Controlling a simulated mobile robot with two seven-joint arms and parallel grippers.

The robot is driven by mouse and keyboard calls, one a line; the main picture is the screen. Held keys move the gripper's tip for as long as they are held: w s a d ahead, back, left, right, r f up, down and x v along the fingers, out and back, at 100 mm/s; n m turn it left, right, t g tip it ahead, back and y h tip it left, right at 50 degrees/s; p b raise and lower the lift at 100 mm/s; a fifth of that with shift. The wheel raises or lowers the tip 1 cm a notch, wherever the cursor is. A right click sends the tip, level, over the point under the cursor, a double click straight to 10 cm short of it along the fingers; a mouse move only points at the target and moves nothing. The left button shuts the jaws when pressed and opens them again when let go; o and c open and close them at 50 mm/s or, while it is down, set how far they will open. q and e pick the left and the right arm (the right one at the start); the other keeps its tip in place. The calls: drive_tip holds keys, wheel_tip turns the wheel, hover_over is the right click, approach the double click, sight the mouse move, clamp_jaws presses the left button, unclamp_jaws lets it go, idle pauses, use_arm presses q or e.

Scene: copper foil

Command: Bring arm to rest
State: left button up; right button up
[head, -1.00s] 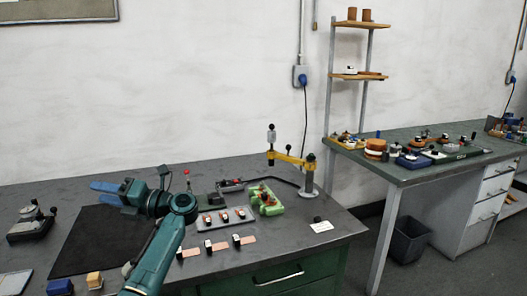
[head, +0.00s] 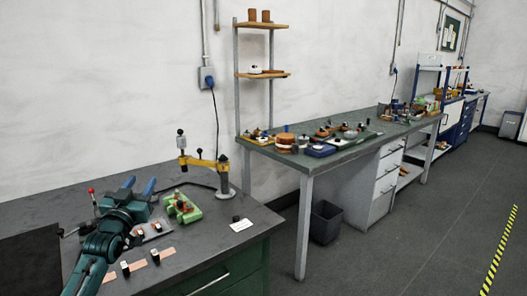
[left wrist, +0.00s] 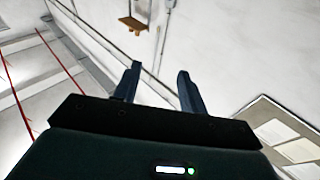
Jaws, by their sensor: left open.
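My left gripper (head: 139,187) is in the lower left of the head view, above the near workbench (head: 262,236). Its two blue fingers stand apart, point up and away, and hold nothing. In the left wrist view the open fingers (left wrist: 157,85) show dark against the white wall, with nothing between them. My right gripper is in neither view.
A green fixture (head: 182,208), a yellow-armed stand (head: 203,162) and strips with small blocks (head: 146,262) lie near my left arm. A second bench (head: 350,150) holds several items. A bin (head: 326,222) stands beneath it. Floor at right is clear.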

use_arm(q)
drive_tip(key=s+d+f+m+g, duration=0.1)
drive_tip(key=s+f, duration=0.1)
drive_tip(key=f, duration=0.3)
drive_tip(key=s+d+f+g, duration=0.1)
drive_tip(key=s+f+g, duration=0.1)
drive_tip(key=f, duration=0.4)
drive_tip(key=s+d+f+m+g, duration=0.1)
drive_tip(key=s+d+f+g, duration=0.1)
drive_tip(key=f, duration=0.4)
drive_tip(key=shift+s+f+m+y, duration=0.15)
drive_tip(key=shift+s+m+y, duration=0.15)
drive_tip(key=shift+s, duration=0.1)
drive_tip(key=s+d+f+g+h, duration=0.1)
drive_tip(key=s+d+f, duration=0.4)
drive_tip(key=s, duration=0.5)
drive_tip(key=s+d+f+g+h, duration=0.1)
drive_tip(key=s+d+f, duration=0.4)
drive_tip(key=s, duration=0.6)
drive_tip(key=s+d+f+g+h, duration=0.1)
drive_tip(key=s+d+f+g, duration=0.2)
drive_tip(key=s, duration=0.8)
drive_tip(key=shift+s+d+f+h, duration=0.25)
drive_tip(key=shift+d+f+h, duration=0.05)
drive_tip(key=shift+d+f, duration=0.65)
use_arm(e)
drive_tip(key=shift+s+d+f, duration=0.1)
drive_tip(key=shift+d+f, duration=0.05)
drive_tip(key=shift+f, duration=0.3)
